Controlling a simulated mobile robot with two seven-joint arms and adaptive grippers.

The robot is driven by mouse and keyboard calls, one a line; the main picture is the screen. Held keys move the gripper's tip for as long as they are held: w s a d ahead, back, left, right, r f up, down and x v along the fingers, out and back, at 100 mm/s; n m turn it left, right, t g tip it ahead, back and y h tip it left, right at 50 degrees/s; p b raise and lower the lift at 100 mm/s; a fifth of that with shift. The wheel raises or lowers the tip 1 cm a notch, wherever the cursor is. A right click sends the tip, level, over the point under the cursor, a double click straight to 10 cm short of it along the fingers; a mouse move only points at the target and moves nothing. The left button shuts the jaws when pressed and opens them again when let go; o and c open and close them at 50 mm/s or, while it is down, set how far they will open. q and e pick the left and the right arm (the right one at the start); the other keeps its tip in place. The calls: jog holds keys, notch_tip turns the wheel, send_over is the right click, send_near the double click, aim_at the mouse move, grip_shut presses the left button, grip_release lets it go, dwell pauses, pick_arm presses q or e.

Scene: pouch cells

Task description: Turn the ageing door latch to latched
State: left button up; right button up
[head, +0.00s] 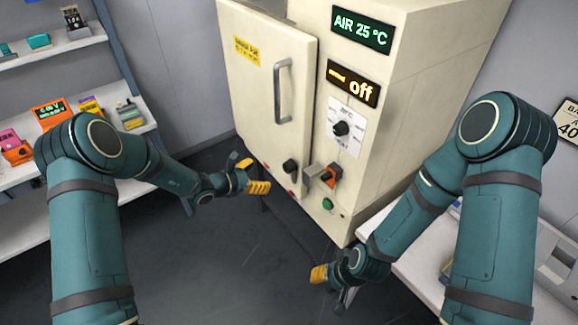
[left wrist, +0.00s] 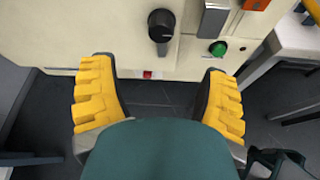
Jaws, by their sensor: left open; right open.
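The cream ageing cabinet's door (head: 262,90) has a vertical bar handle (head: 284,92). A black turn knob (head: 290,167), which looks like the door latch, is low on the door near its right edge. It also shows at top centre in the left wrist view (left wrist: 161,24), with a small red mark (left wrist: 147,75) below it. I cannot tell its setting. My left gripper (head: 253,177) is open and empty, left of the knob and apart from it; its yellow fingers are spread in the left wrist view (left wrist: 160,97). My right gripper (head: 328,288) is open and empty, low beside the bench.
Right of the door are a dial (head: 341,129), an orange-and-grey switch handle (head: 328,176), a green button (head: 328,203) and displays reading "AIR 25 °C" (head: 361,29) and "off" (head: 353,83). A white bench (head: 405,262) is at right; loaded shelves (head: 130,120) at left. Floor between is clear.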

aim_at(285, 169)
pick_arm(q)
jog(key=x, duration=1.1)
jog(key=shift+w+d+f, duration=0.15)
jog(key=shift+d+f, duration=0.05)
jog(key=shift+d, duration=0.1)
grip_shut()
